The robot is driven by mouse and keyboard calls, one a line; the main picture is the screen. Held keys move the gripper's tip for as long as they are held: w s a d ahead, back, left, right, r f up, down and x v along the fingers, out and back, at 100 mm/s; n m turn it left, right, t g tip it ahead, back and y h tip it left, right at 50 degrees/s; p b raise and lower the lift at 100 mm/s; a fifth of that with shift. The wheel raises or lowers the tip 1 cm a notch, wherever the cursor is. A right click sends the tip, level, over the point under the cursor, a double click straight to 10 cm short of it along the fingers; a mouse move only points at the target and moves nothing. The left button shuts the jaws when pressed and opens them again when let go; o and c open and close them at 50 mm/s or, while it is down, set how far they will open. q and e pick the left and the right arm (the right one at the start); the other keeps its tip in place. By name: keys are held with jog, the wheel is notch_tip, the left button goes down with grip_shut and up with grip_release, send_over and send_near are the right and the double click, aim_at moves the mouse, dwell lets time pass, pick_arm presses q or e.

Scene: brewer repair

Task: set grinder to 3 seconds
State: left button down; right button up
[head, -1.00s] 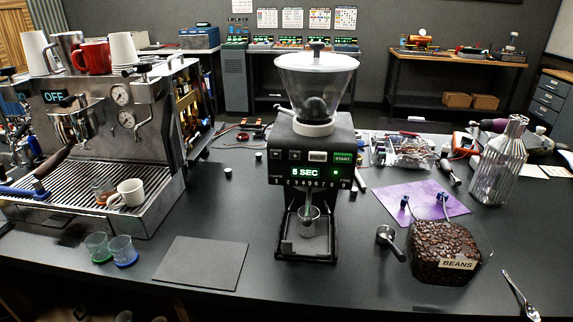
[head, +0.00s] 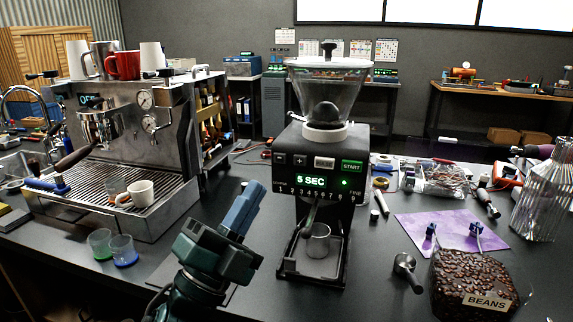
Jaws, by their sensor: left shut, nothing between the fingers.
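The grinder (head: 318,145) stands upright on the dark table, with a clear bean hopper on top. Its green display (head: 313,182) reads 5 SEC. Above the display are a minus button (head: 280,160), a plus button (head: 300,160), a middle button with a label too small to read, and a START button (head: 352,166). My left gripper (head: 250,195) is in front of the grinder, to the left of and below its button panel. Its blue fingers are shut and empty and point up and to the right, apart from the buttons. My right gripper is out of view.
The espresso machine (head: 178,130) stands at the left, with two small glasses (head: 122,250) in front of it. A portafilter-like tool (head: 405,268) and the beans container (head: 462,280) lie right of the grinder, near a purple mat (head: 450,222).

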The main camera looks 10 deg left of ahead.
pick_arm(q)
jog(key=shift+a, duration=0.1)
jog(key=w, duration=0.8)
jog(key=shift+w+d+b, duration=0.2)
jog(key=shift+w+b, duration=0.15)
jog(key=shift+w, duration=0.05)
jog(key=shift+w, duration=0.15)
dwell(1.9)
jog(key=shift+w, duration=0.3)
jog(key=shift+w, duration=0.35)
dwell(0.5)
jog(key=shift+s, duration=0.8)
jog(key=shift+s+a+p, duration=0.1)
jog(key=shift+s+p, duration=0.25)
jog(key=shift+s, duration=2.15)
